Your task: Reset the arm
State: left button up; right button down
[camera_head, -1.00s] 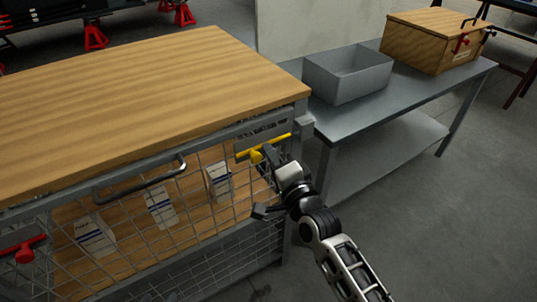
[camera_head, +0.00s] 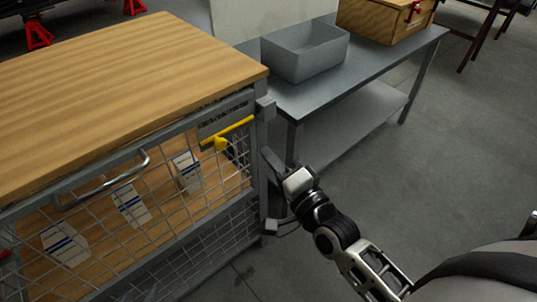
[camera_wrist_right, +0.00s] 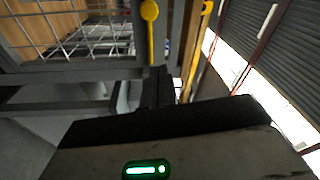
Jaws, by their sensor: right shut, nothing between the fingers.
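My right gripper (camera_head: 268,155) is at the right front corner of the wood-topped cage cabinet, with its arm coming in from the lower right. It is shut and empty. Its dark fingers also show in the wrist view (camera_wrist_right: 157,85). The yellow latch handle (camera_head: 228,133) is on the upper right of the cabinet's mesh front, left of the gripper and apart from it in the head view. Its yellow knob shows at the top of the wrist view (camera_wrist_right: 150,11). My left gripper is not in view.
The cabinet (camera_head: 130,75) has a grey bar handle (camera_head: 105,183) on its mesh front and several white boxes inside. A grey metal table (camera_head: 345,85) behind carries an open grey bin (camera_head: 305,62) and a wooden box (camera_head: 385,20).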

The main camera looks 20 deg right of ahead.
pick_arm(q)
jog(key=shift+s, duration=0.15)
jog(key=p, duration=0.1)
jog(key=r+p, duration=0.1)
jog(key=shift+a+p, duration=0.2)
jog(key=shift+p, duration=0.2)
pick_arm(e)
jog(key=s+a+f+n+g, duration=0.5)
jog(key=s+f+n+g, duration=0.3)
jog(key=n, duration=0.7)
jog(key=s+f, duration=0.2)
jog(key=s, duration=0.2)
jog(key=shift+s+n, duration=0.15)
jog(key=shift+n, duration=0.15)
pick_arm(q)
jog(key=shift+f+g, duration=0.1)
jog(key=shift+g, duration=0.2)
pick_arm(e)
jog(key=shift+y, duration=0.3)
